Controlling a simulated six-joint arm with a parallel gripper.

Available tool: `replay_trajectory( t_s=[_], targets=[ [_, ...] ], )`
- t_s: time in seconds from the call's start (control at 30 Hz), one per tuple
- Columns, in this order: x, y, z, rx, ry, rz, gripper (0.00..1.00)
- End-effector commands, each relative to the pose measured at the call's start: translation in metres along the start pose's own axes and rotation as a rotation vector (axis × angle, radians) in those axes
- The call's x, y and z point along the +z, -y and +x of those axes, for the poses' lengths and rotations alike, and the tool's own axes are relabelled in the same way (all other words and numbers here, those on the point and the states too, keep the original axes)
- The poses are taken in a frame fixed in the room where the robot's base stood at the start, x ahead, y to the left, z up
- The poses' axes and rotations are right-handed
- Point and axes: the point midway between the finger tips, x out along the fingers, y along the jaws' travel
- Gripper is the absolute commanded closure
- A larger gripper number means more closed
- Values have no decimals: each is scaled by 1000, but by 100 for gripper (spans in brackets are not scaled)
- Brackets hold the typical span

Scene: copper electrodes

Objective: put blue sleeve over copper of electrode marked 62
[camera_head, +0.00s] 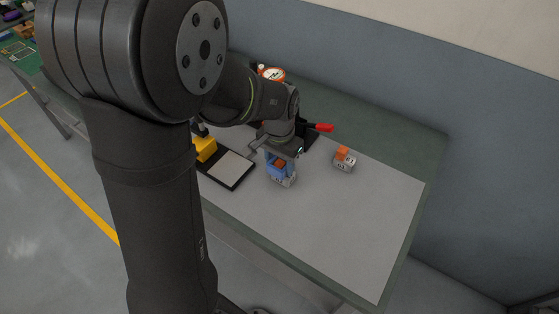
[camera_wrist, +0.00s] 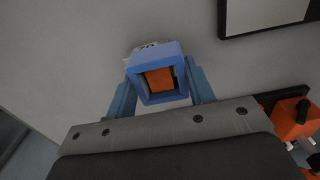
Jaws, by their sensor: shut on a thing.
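My gripper (camera_head: 281,160) is shut on the blue sleeve (camera_wrist: 152,57), a square open tube held between its two bluish fingers. Through the sleeve's opening the orange copper (camera_wrist: 160,79) of an electrode shows. In the head view the sleeve (camera_head: 272,169) is at that electrode's copper, above its pale marked base (camera_head: 286,181) on the table. The sleeve appears around the copper; how far down it sits is not clear. The base's marking is too small to read. A second electrode (camera_head: 344,160) with bare orange copper and a pale marked base stands to the right, apart from my gripper.
A black-edged panel (camera_head: 231,168) lies left of the gripper, with a yellow block (camera_head: 205,149) at its far end. A red handle (camera_head: 319,127) sticks out behind the gripper. The table's right and front parts (camera_head: 350,220) are clear.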

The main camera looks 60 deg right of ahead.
Motion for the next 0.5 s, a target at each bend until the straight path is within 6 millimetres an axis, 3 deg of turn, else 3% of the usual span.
replay_trajectory(
  t_s=[0.17,0.2,0.33,0.5],
  targets=[
    [0,0,1,0,0,0,73],
    [0,0,1,0,0,0,50],
    [0,0,1,0,0,0,26],
    [0,0,1,0,0,0,26]
  ],
)
